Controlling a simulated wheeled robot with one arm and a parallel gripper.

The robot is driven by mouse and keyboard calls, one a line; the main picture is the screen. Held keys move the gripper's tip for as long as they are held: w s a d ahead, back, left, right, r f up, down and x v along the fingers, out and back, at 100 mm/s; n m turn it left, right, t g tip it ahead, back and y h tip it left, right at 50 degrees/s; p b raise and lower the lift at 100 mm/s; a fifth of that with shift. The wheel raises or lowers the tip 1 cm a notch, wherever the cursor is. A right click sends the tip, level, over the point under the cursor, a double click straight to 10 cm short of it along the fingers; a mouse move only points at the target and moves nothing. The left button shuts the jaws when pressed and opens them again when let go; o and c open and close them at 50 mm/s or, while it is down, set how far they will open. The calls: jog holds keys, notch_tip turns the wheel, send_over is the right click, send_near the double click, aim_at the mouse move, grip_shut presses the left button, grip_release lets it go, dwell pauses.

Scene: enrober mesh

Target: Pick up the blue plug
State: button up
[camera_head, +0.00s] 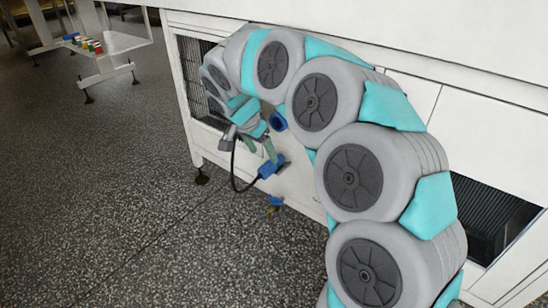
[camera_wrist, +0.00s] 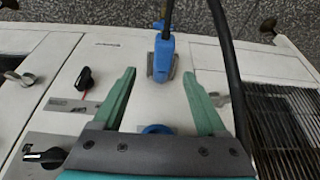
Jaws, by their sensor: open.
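The blue plug (camera_head: 270,167) is at the front of the white machine, with a black cable hanging from it in a loop. In the wrist view the blue plug (camera_wrist: 163,57) sits at a grey metal mount (camera_wrist: 150,66) on the white panel. My gripper (camera_wrist: 158,75) is open, its two green fingers spread. The plug lies just ahead of the fingertips, roughly centred between their lines, and they do not appear to grip it. In the head view my gripper (camera_head: 259,148) is just above and left of the plug, partly hidden by my arm.
Dark knobs (camera_wrist: 83,79) and (camera_wrist: 45,156) stick out of the panel left of my fingers. A thick black cable (camera_wrist: 225,45) passes close on the right, near a vent grille (camera_wrist: 285,120). A blue round part (camera_wrist: 157,129) lies between the fingers' bases. Speckled floor is open at left.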

aim_at(266, 167)
jog(key=x, duration=0.5)
jog(key=a+b+x, duration=0.1)
jog(key=x, duration=0.1)
jog(key=shift+d+f, duration=0.1)
jog(key=shift+f, duration=0.25)
grip_shut()
dwell(0.3)
dwell(0.3)
